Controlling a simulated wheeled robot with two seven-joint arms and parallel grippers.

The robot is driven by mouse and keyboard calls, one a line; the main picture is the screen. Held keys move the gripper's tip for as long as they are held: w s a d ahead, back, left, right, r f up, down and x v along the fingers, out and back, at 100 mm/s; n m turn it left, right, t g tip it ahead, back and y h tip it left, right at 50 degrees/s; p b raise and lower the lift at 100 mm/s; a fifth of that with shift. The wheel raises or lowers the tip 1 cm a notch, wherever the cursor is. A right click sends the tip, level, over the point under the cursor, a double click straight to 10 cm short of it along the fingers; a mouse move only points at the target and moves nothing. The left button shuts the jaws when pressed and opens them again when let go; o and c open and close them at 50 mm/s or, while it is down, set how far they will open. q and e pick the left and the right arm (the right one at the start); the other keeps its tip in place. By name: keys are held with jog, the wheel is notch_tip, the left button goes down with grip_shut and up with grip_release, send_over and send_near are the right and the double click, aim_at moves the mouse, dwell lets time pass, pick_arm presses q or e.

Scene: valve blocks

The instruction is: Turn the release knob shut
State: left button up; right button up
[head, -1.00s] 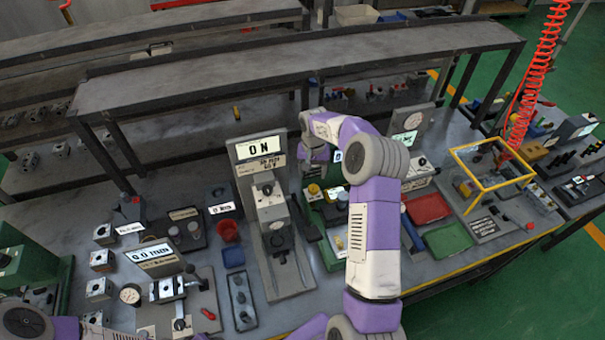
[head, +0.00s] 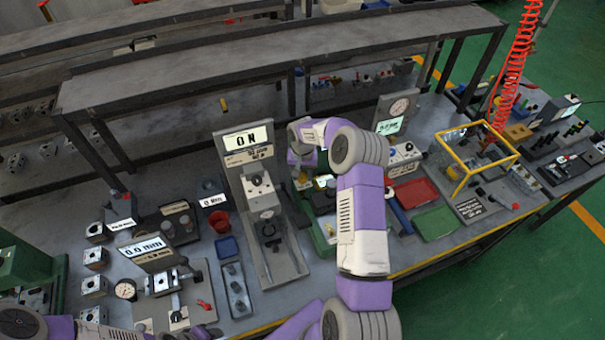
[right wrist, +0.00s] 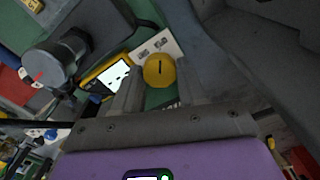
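A round yellow knob (right wrist: 159,70) with a dark slot line shows in the right wrist view, on a green block next to a white label plate. I take it to be the release knob, but its lettering is not readable. My right gripper (right wrist: 158,92) is open. Its two grey fingers lie on either side of the knob's near edge in the picture. I cannot tell whether they touch it. In the head view my right gripper (head: 303,165) is over the green valve station (head: 328,228), partly hidden by my arm. My left gripper is out of view.
A grey stand with an "ON" display (head: 246,140) stands just left of my right gripper. A grey cylinder (right wrist: 57,60) is near the knob in the right wrist view. Red (head: 415,193) and green (head: 437,223) trays and a yellow frame (head: 460,145) lie to the right.

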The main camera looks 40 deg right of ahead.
jog(key=c, duration=0.5)
jog(key=shift+c, duration=0.2)
jog(key=shift+n+b, duration=0.7)
jog(key=shift+n, duration=0.4)
jog(key=n+b, duration=0.1)
jog(key=n, duration=0.1)
jog(key=shift+n, duration=0.3)
jog(key=n+b, duration=0.1)
jog(key=n, duration=0.3)
jog(key=shift+n+b, duration=0.4)
jog(key=shift+n, duration=2.1)
